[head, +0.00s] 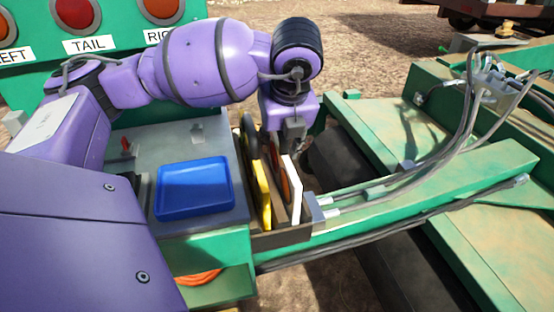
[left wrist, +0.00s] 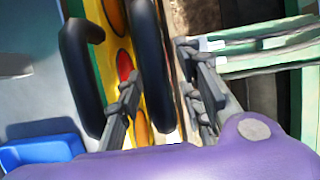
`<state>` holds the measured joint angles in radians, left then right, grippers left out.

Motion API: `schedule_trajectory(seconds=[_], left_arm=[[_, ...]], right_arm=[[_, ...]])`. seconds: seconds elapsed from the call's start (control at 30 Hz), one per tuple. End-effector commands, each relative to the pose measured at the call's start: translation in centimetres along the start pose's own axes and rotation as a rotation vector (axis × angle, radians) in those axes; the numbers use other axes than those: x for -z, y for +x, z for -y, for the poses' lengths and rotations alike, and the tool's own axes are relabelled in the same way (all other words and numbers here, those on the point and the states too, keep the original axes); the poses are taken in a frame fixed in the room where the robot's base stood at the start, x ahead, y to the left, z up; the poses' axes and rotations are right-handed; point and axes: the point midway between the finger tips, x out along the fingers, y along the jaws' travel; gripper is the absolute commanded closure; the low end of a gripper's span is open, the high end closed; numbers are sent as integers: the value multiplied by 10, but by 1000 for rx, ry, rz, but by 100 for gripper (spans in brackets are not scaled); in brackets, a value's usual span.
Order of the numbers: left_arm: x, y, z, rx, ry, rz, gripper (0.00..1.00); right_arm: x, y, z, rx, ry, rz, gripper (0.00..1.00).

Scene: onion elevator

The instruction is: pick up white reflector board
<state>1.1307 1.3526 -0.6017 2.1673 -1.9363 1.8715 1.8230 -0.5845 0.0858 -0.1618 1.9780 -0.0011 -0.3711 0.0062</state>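The white reflector board (head: 292,190) stands upright in the right side of a dark rack in the head view. My left gripper (head: 293,137) points down just above its upper edge. In the left wrist view my left gripper (left wrist: 165,100) has its fingers apart, with a black loop (left wrist: 153,65) and a small white edge (left wrist: 173,138) showing between them. I cannot tell whether the fingers touch the board. My right gripper is not in view.
A yellow board (head: 262,192) stands left of the white one in the rack (head: 280,238). A blue tray (head: 193,188) lies on the grey bench top. Grey cables (head: 420,170) run along the green frame to the right. A lamp panel (head: 95,45) stands behind.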

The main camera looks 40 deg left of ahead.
Motion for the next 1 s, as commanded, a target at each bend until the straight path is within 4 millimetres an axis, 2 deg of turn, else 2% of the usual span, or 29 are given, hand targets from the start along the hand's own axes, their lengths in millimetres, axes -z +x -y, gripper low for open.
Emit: schedule_trajectory(seconds=[0.1,0.2,0.5,0.53,0.8,1.0], left_arm=[[-1,17,0,-1,-1,1,66],[0,31,0,-1,-1,0,66],[0,39,1,0,0,1,66],[0,39,1,0,0,1,67],[0,38,1,0,0,1,100],[0,38,1,0,0,1,100]], right_arm=[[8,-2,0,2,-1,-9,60],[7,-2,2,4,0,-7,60],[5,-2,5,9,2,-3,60],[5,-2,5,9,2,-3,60],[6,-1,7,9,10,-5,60],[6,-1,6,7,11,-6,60]])
